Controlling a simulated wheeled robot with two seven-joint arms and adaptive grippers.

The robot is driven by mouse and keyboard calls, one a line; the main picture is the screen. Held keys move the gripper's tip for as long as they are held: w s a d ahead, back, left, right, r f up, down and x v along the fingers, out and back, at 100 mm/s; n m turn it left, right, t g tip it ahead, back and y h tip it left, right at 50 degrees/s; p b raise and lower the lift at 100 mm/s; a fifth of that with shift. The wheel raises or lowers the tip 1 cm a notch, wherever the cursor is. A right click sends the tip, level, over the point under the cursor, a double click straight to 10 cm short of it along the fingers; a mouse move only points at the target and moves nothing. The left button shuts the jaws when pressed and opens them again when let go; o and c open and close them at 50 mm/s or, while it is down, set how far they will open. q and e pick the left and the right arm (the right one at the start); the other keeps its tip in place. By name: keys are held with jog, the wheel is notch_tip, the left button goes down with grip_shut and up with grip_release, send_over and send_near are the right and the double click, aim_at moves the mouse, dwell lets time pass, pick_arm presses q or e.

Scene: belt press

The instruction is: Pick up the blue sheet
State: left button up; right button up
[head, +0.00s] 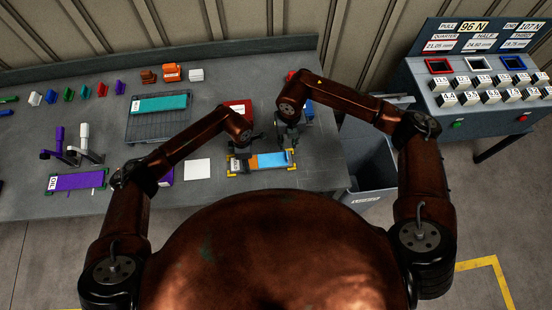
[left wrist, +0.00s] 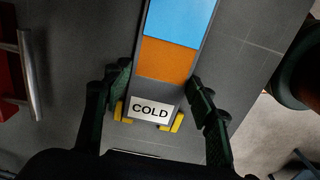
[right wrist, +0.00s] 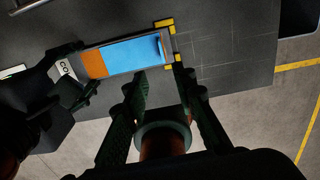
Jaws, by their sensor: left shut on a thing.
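The blue sheet (head: 275,159) lies flat on a narrow grey tray beside an orange sheet (head: 251,163). The tray's near-left end carries a white COLD label (left wrist: 149,110); yellow corner markers sit at its ends. In the left wrist view the blue sheet (left wrist: 183,22) is beyond the orange one. My left gripper (head: 243,154) has its fingers on either side of the tray at the COLD end, shut on it. My right gripper (head: 291,142) is over the blue sheet's right end. In the right wrist view its fingers (right wrist: 162,80) are apart and empty, close to the blue sheet's edge (right wrist: 128,55).
A grey bin (head: 368,170) stands off the bench's right end, with a control panel machine (head: 480,85) beyond. On the bench, left, are a rack with a teal sheet (head: 160,104), a purple strip (head: 75,182) and a white square (head: 197,172). A red item (head: 237,107) lies behind the tray.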

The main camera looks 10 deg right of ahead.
send_over(287, 156)
notch_tip(287, 156, down, 6)
jog(key=shift+f, duration=0.1)
jog(key=shift+w+d+f, duration=0.1)
jog(key=shift+f, duration=1.35)
jog(key=shift+w+f, duration=0.1)
jog(key=shift+f, duration=1.35)
grip_shut()
